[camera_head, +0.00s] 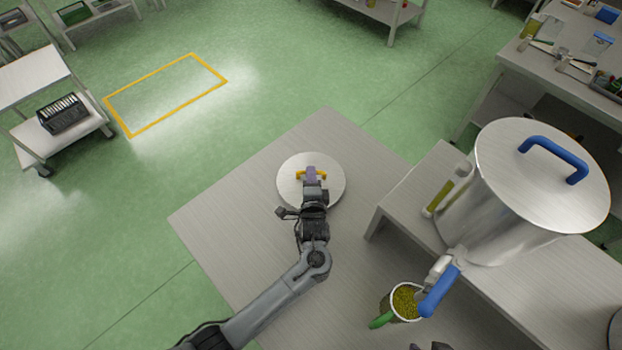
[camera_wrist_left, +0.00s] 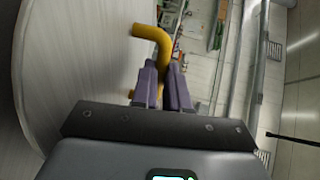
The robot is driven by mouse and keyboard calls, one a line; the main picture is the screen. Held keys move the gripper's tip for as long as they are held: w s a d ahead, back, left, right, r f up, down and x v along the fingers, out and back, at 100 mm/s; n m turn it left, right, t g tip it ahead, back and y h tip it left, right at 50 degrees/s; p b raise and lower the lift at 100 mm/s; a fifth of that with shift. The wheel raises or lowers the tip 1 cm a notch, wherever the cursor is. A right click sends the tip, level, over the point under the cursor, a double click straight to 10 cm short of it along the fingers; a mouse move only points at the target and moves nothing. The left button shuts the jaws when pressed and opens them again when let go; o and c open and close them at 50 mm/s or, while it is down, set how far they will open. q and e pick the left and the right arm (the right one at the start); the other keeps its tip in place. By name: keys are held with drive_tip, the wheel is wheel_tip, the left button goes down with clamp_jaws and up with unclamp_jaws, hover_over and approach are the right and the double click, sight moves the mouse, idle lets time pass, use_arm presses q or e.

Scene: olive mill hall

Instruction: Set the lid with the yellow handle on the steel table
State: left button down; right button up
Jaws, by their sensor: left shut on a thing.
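The round steel lid (camera_head: 330,193) with the yellow handle (camera_head: 299,174) is over the far part of the steel table (camera_head: 245,215). It looks about level; I cannot tell whether it touches the table top. My left gripper (camera_head: 312,175) is shut on the yellow handle and hides part of the handle and lid. In the left wrist view the purple fingers (camera_wrist_left: 164,85) close around the yellow handle (camera_wrist_left: 155,35), with the lid (camera_wrist_left: 60,70) at the left. A small dark part at the bottom edge of the head view may be my right gripper (camera_head: 431,346); its fingers do not show clearly.
A large steel tank (camera_head: 490,215) with a blue-handled lid (camera_head: 555,155) stands on a bench at the right. Its blue tap (camera_head: 438,291) is over a mug of olives (camera_head: 404,301) with a green handle. The table's left part is clear.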

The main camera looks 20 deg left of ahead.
use_arm(q)
drive_tip(key=shift+f, duration=0.45)
use_arm(e)
drive_tip(key=shift+d+f, duration=0.1)
drive_tip(key=shift+f, duration=0.05)
use_arm(q)
drive_tip(key=c, duration=1.1)
unclamp_jaws()
drive_tip(key=shift+f, duration=0.15)
